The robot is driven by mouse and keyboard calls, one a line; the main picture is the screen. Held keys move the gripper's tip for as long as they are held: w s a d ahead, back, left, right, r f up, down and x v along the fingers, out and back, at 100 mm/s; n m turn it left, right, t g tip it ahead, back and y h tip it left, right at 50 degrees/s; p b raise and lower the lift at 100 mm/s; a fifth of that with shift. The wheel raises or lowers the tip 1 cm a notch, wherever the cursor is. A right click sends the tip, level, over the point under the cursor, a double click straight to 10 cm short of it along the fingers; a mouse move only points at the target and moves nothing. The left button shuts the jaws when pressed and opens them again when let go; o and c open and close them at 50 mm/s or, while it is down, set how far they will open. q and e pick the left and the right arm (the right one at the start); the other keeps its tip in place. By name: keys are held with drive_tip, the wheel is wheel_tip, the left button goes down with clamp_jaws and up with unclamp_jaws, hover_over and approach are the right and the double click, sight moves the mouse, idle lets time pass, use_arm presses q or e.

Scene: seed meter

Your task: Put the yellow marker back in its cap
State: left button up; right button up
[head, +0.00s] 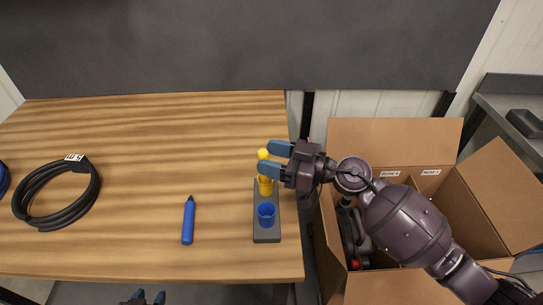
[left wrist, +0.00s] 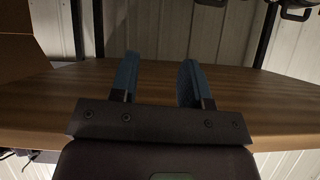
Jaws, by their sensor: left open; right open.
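The yellow marker (head: 263,154) shows as a rounded yellow end by the fingertips of my right gripper (head: 268,157). That gripper is open, with one finger on each side of the yellow end in the picture. The yellow cap (head: 265,188) sits in the far part of a dark grey holder (head: 266,235). The near finger covers the stretch between marker end and cap, so how deep the marker sits is hidden. My left gripper (head: 149,297) is open and empty at the bottom edge; its fingers also show in the left wrist view (left wrist: 158,82).
A blue cap (head: 266,214) is in the holder's near part. A blue marker (head: 188,222) lies left of the holder. A coiled black cable (head: 58,215) lies at the left. An open cardboard box (head: 395,135) stands right of the table's edge. The middle of the wooden table (head: 150,150) is clear.

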use_arm(q)
drive_tip(key=shift+s, duration=0.25)
use_arm(e)
drive_tip(key=v, duration=1)
drive_tip(key=shift+d, duration=0.25)
drive_tip(key=shift+s, duration=0.1)
